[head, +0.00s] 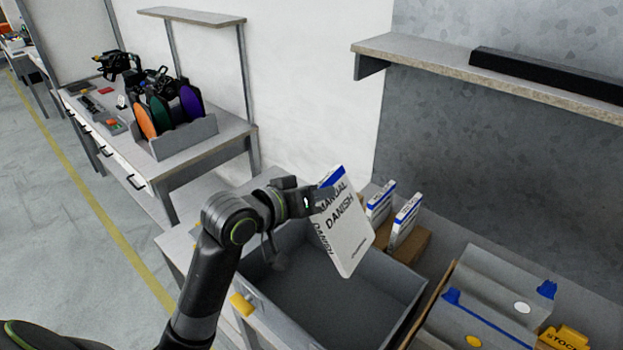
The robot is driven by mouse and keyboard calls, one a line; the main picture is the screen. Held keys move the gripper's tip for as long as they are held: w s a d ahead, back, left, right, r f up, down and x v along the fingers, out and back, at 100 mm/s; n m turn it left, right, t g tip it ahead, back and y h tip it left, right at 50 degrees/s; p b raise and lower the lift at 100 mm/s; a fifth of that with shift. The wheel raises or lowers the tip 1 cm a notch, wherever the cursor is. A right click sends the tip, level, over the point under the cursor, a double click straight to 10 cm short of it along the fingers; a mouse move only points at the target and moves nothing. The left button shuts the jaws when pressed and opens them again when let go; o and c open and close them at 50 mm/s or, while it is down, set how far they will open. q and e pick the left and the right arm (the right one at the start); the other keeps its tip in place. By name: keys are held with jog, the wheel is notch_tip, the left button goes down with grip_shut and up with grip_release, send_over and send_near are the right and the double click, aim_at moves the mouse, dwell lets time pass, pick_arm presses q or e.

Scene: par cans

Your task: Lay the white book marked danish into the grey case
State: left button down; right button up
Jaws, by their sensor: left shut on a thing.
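The white book marked danish (345,233), with a blue band at its top, is held tilted in my left gripper (318,202). The gripper is shut on the book's upper left edge. The grey case (398,283) stands open below, and its visible floor is bare. The book hangs over the case's back part, and its lower corner overlaps the case interior in the picture. I cannot tell how high it is above the case floor. My right gripper is not in view.
Two other white books (404,219) with blue bands stand in a brown holder (412,246) behind the case. A shelf (500,75) juts from the wall above. Another table (225,130) stands at back left.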

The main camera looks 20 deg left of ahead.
pick_arm(q)
jog(key=s+f+h+p, duration=0.1)
jog(key=p, duration=0.1)
jog(key=s+f+g+h+p, duration=0.1)
jog(key=f+p, duration=0.1)
notch_tip(320, 180, down, 18)
jog(key=b, duration=1.4)
jog(key=shift+s+a+h, duration=0.25)
jog(key=shift+s+h, duration=0.05)
jog(key=c, duration=1.3)
grip_release()
jog(key=shift+f, duration=0.1)
notch_tip(320, 180, up, 10)
jog(key=shift+r, duration=0.1)
